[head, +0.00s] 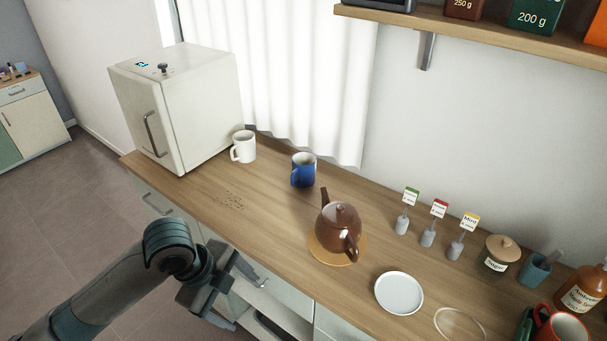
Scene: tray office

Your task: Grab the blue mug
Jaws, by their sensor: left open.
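The blue mug (303,171) stands upright on the wooden counter, between a white mug and a brown teapot. Its handle points to the left and front. My left gripper (239,296) is in front of the counter's front edge, below and to the left of the blue mug and well apart from it. It is open, and I see nothing in it. My right gripper is out of view.
A white mug (243,146) stands beside a white cabinet (183,106). The teapot (338,226) sits on a round wooden mat (317,250). A white plate (399,293), label holders and jars fill the right side. The counter (262,196) left of the teapot is mostly clear.

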